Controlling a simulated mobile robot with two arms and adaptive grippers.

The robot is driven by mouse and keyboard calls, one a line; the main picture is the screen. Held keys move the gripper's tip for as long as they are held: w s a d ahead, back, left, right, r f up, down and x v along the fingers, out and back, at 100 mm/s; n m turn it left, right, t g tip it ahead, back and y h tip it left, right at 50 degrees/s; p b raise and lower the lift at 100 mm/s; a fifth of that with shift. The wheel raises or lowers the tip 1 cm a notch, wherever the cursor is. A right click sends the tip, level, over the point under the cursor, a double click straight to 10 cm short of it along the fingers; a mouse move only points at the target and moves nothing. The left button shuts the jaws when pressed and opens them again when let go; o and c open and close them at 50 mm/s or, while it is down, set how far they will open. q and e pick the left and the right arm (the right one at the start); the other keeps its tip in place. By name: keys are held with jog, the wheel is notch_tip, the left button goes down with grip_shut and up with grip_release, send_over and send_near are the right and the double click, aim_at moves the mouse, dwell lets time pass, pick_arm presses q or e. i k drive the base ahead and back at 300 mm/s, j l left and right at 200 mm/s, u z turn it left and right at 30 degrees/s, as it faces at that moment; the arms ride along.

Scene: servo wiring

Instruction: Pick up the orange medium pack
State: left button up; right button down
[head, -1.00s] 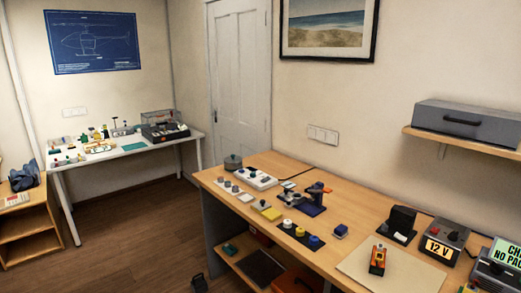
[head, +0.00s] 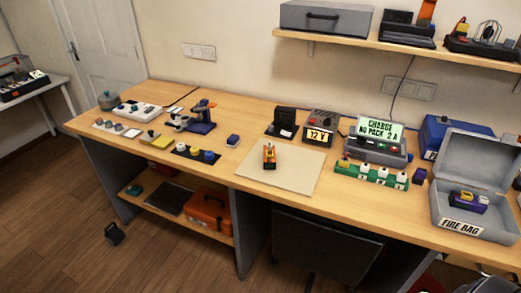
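A small orange block with a dark front and a yellow top part (head: 270,156) sits on the beige mat (head: 300,179) in the middle of the bench; it looks like the orange medium pack, though its size label cannot be read. Neither of my grippers shows in the head view. Nothing covers the orange block.
The wooden bench (head: 225,165) holds a 12 V unit (head: 320,129), a charger reading "CHARGE NO PACK 2 A" (head: 377,137), a green connector board (head: 371,175) and an open grey fire bag (head: 459,226) with a purple pack (head: 467,201) inside. A dark chair (head: 326,247) stands at the bench front.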

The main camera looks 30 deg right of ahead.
aim_at(269, 157)
jog(key=i+l+z, duration=0.1)
jog(key=l+z, duration=0.2)
jog(key=i+l+z, duration=0.2)
jog(key=l+z, duration=0.15)
jog(key=i+l+z, duration=0.3)
jog(key=k+l, duration=0.05)
jog(key=k, duration=0.05)
